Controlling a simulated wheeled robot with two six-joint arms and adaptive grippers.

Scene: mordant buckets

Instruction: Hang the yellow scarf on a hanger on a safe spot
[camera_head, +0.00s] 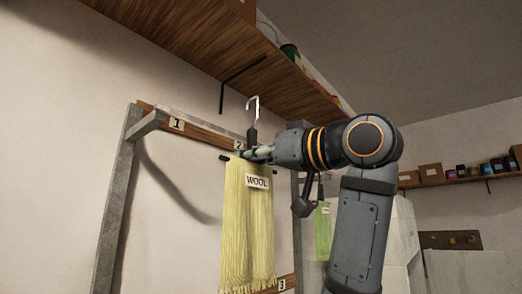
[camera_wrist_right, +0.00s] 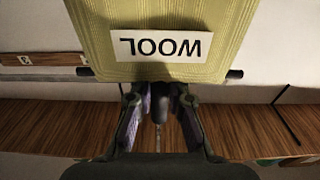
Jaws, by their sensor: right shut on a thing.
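The yellow scarf (camera_head: 245,215), with a fringed lower end and a white WOOL label, hangs over the dark bar of a hanger (camera_head: 252,106) with a metal hook. My right gripper (camera_head: 250,153) is shut on the hanger just above the bar. In the right wrist view the scarf (camera_wrist_right: 100,40) and the hanger's bar end (camera_wrist_right: 235,74) show, with the right gripper's fingers (camera_wrist_right: 158,105) around the hanger's middle. The hook stands up in front of a rack (camera_head: 120,190) with numbered wooden rails; I cannot tell whether it touches anything. My left gripper is not in view.
A wooden shelf (camera_head: 185,35) runs above the rack, with a dark bracket (camera_head: 243,70) near the hook. A green scarf (camera_head: 323,232) hangs behind my right arm. Boxes and jars stand on a far shelf (camera_head: 460,183) at right.

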